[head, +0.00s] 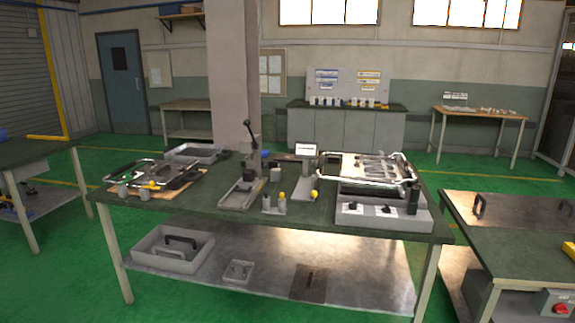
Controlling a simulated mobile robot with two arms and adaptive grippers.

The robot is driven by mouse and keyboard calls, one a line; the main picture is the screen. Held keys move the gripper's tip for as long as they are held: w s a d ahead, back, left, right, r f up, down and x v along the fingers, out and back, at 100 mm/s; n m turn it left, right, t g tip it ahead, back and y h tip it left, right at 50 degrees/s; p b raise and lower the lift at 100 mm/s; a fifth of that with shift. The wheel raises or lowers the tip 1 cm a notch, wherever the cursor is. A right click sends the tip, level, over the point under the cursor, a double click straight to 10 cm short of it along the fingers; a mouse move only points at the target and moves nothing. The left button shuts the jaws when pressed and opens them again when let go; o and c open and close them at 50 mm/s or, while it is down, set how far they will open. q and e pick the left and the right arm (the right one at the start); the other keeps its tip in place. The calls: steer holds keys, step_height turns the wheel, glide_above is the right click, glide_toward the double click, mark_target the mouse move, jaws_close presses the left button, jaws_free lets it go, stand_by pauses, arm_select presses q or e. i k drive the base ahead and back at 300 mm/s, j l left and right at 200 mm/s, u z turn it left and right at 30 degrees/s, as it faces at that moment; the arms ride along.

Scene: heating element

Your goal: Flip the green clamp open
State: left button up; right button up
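I cannot make out a green clamp with certainty. A small dark, greenish upright part (413,199) stands at the right end of the workbench, beside the grey fixture box (382,217); it is too small to tell if it is a clamp, or open or shut. Above that box is a fixture with a bright metal tube frame (360,162). A press with a tall black lever (248,135) stands mid-bench. Neither of my grippers shows in the head view.
The workbench (225,210) has a dark green top. A board with bent tubes (150,182) lies at its left, and yellow-topped parts (282,200) stand near the front. Below are a grey bin (172,250) and a shelf. Another bench (515,225) stands at right. Green floor is free in front.

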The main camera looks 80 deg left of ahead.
mark_target(128, 176)
steer(key=u, duration=3.85)
steer(key=i+j, duration=0.25)
steer(key=i, duration=0.55)
steer(key=i+j+u, duration=0.1)
steer(key=i+j, duration=0.15)
steer(key=i, duration=0.5)
steer(key=i+j+u, duration=0.1)
steer(key=i, duration=0.7)
steer(key=i+j, duration=0.25)
steer(key=i, duration=0.55)
